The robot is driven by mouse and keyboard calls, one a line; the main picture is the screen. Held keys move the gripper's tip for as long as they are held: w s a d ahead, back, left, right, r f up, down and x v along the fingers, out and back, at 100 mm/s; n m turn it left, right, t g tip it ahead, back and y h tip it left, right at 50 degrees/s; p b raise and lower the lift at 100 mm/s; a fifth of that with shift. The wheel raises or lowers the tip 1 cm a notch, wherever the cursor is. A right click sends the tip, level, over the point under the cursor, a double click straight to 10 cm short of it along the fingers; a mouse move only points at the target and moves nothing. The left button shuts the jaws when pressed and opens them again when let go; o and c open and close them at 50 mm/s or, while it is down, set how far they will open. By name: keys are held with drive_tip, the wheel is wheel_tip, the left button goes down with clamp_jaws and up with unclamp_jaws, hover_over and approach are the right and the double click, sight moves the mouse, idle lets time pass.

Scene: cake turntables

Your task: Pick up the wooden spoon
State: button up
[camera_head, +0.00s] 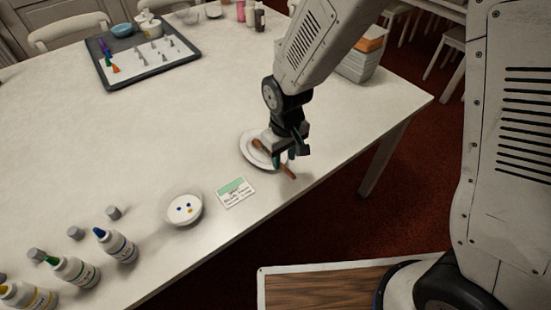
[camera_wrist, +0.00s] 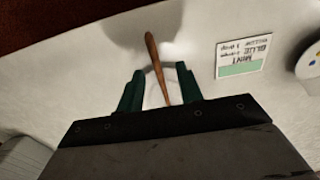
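The wooden spoon (camera_head: 287,171) lies across a small white plate (camera_head: 249,150) near the table's front edge, its handle pointing past the rim towards that edge. My gripper (camera_head: 287,157) is above the plate and spoon, fingers pointing down. In the wrist view the brown spoon handle (camera_wrist: 155,62) runs between the two green fingers of my gripper (camera_wrist: 160,85), with a gap on each side. The gripper is open. The spoon's bowl end is hidden in the wrist view by the gripper body, and part of the plate is covered by it.
A recipe card (camera_head: 236,192) lies left of the plate, and a white bowl (camera_head: 184,209) with coloured dots is further left. Several dye bottles (camera_head: 118,246) stand at the lower left. A dark tray (camera_head: 150,83) with piping tips is at the back. The table middle is clear.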

sight(286, 168)
drive_tip(key=f, duration=0.5)
drive_tip(key=shift+w+d, duration=0.25)
drive_tip(key=shift+d, duration=0.1)
clamp_jaws()
wheel_tip(286, 168, up, 10)
idle(0.3)
